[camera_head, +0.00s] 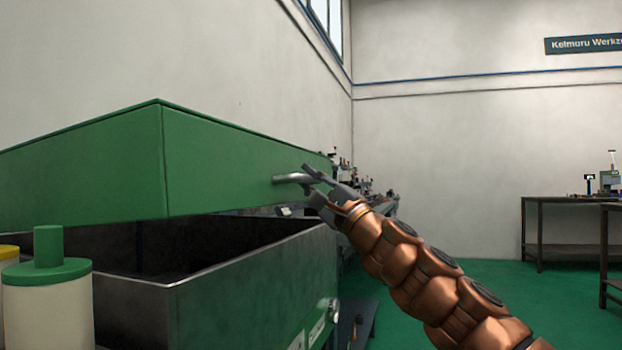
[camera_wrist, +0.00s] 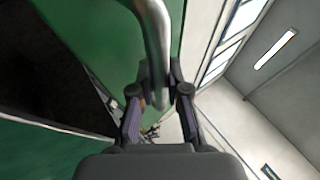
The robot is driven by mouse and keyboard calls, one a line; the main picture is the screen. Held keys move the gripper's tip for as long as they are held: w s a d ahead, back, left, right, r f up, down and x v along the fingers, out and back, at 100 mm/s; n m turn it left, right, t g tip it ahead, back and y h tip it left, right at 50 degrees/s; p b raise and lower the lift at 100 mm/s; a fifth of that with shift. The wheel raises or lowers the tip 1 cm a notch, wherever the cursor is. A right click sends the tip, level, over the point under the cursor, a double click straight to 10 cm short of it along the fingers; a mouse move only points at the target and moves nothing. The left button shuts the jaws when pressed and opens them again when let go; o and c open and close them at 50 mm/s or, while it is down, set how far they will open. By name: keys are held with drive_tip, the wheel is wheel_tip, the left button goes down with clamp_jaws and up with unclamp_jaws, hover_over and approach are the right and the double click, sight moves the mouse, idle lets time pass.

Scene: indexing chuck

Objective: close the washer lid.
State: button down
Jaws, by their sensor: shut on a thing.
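The washer lid (camera_head: 240,158) is a big green box-shaped cover, partly raised, with a dark gap between it and the tub below. The open washer tub (camera_head: 235,290) has dark metal walls. A bent grey handle (camera_head: 288,179) sticks out from the lid's front face; it also shows in the wrist view (camera_wrist: 155,40), running down between the fingers. My gripper (camera_head: 312,182) is shut on the handle, at the lid's right part. In the wrist view my gripper (camera_wrist: 162,95) has a finger on each side of the bar. The lid's hinge side is hidden.
A cream container with a green cap (camera_head: 47,285) stands at the front left, beside the tub, with a yellow-capped one (camera_head: 8,252) behind it. A dark workbench (camera_head: 565,205) stands at the far right.

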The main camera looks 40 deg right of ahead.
drive_tip(key=c, duration=1.1)
unclamp_jaws()
drive_tip(key=shift+c, duration=0.2)
